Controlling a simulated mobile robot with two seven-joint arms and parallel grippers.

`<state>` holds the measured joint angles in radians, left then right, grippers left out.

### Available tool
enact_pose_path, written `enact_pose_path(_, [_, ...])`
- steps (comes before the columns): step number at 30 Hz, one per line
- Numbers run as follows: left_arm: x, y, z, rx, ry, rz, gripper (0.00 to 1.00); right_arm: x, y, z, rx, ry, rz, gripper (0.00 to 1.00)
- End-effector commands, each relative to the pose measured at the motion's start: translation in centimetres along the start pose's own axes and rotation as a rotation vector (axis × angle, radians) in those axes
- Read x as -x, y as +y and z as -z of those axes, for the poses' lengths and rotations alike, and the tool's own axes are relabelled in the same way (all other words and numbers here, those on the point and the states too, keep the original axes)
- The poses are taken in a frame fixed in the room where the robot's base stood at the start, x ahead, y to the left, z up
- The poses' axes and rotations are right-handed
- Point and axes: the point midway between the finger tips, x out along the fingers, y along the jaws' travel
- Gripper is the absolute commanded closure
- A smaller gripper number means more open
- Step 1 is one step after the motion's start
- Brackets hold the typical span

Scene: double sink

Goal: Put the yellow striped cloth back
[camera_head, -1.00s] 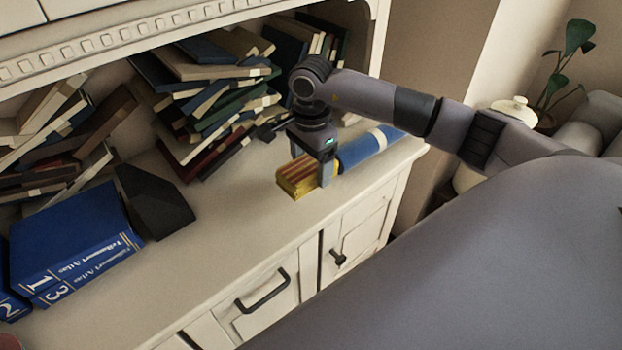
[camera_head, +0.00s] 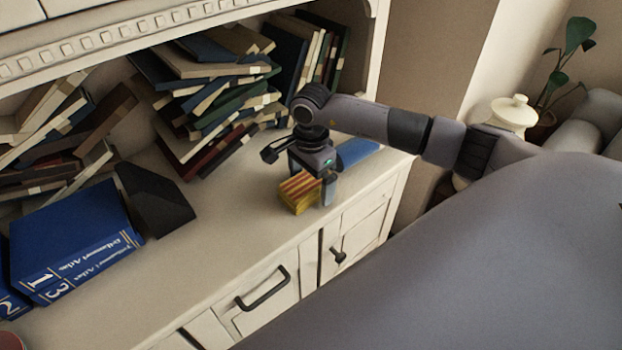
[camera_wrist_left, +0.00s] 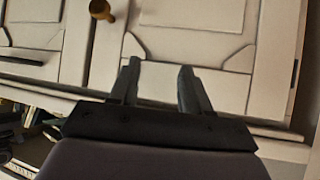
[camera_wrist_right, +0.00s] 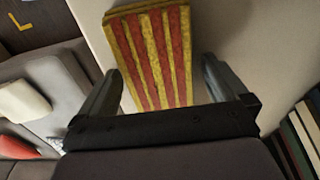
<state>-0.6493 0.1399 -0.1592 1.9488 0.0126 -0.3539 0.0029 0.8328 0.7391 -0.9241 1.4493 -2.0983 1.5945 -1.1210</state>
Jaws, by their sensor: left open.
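The yellow striped cloth (camera_head: 298,193), folded into a block with red stripes, lies on the cream cabinet top (camera_head: 225,215) near its front edge. In the right wrist view the cloth (camera_wrist_right: 158,55) shows beyond and between my right fingers, with a clear gap beside the right-hand finger. My right gripper (camera_head: 315,185) is open just above and beside the cloth and hides part of it; it also shows in the right wrist view (camera_wrist_right: 162,88). My left gripper (camera_wrist_left: 158,85) is open and empty before the cabinet doors (camera_wrist_left: 190,50); it is outside the head view.
A leaning pile of books (camera_head: 215,95) stands behind the cloth. A blue roll-like object (camera_head: 357,151) lies to the right, partly hidden by my arm. A black wedge (camera_head: 155,200) and blue atlases (camera_head: 75,240) are at left. The cabinet top between wedge and cloth is clear.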

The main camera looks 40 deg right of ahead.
Motion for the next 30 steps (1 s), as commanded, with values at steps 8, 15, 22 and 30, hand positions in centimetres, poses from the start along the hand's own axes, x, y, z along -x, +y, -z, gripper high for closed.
enact_pose_path(8, [0.3,0.0,0.4,0.0,0.0,0.0,0.53,0.5,0.0,0.0,0.0,0.0,0.0,0.0])
enact_pose_path(15, [-0.1,0.0,-0.1,0.0,0.002,0.0,0.53,4.6,-0.1,0.1,0.0,0.002,0.006,0.0])
enact_pose_path(22, [-0.5,0.0,-0.6,0.0,0.001,0.0,0.53,9.5,-0.1,0.0,0.001,0.0,0.005,0.0])
enact_pose_path(30, [-0.6,0.0,-0.8,0.0,0.0,0.0,0.53,12.2,0.0,0.0,-0.001,0.001,0.001,0.0])
